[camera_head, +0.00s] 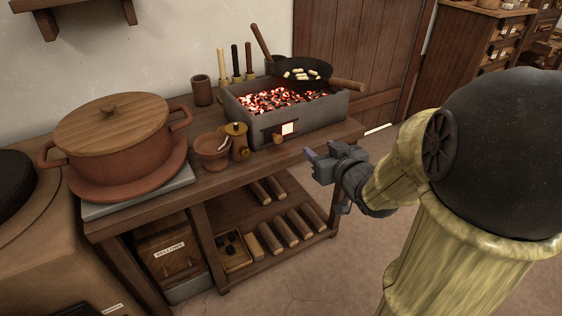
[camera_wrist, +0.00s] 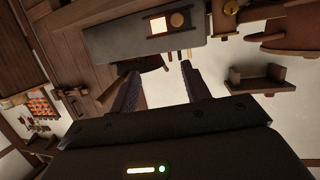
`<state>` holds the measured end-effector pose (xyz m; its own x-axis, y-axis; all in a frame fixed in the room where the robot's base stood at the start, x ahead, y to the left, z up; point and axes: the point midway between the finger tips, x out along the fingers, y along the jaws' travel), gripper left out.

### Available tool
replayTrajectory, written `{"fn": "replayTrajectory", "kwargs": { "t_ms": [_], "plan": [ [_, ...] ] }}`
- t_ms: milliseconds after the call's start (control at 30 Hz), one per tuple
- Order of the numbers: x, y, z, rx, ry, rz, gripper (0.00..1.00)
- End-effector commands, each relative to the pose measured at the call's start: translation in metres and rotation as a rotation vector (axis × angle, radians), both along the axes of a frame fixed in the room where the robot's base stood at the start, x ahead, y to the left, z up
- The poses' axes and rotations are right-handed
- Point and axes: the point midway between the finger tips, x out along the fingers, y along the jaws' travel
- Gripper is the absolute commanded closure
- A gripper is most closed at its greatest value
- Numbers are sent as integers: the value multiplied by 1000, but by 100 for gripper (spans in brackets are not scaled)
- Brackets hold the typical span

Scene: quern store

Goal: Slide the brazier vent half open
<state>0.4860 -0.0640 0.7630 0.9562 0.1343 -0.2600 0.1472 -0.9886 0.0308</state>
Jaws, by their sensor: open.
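The brazier (camera_head: 255,127) is a grey box of glowing coals on the wooden bench. Its vent (camera_head: 288,128) shows as a bright pale square in the front wall. A round wooden knob (camera_head: 277,138) sits close beside the square. In the wrist view the brazier (camera_wrist: 125,42) fills the top, with the bright vent (camera_wrist: 158,26) and the knob (camera_wrist: 178,20) beyond my fingertips. My gripper (camera_head: 314,154) is right of the brazier's front, apart from the knob. In the wrist view its fingers (camera_wrist: 160,74) are spread and empty. How far the vent stands open is hard to tell.
A black pan (camera_head: 302,72) rests over the coals, its wooden handle jutting right. A brass-coloured jug (camera_head: 237,143) and a clay bowl (camera_head: 213,150) stand left of the vent. A large lidded pot (camera_head: 118,150) is further left. The floor (camera_head: 335,270) before the bench is clear.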

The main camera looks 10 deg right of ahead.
Motion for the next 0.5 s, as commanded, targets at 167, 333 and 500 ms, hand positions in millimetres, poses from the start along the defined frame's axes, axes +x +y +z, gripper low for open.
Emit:
{"fn": "replayTrajectory", "kwargs": {
  "t_ms": [167, 333, 500],
  "plan": [
    [-1, 1, -42, 28, -93, 52, 53],
    [-5, 4, -66, 59, -177, 110, 53],
    [-9, 8, -78, 84, -235, 155, 53]
  ]
}}
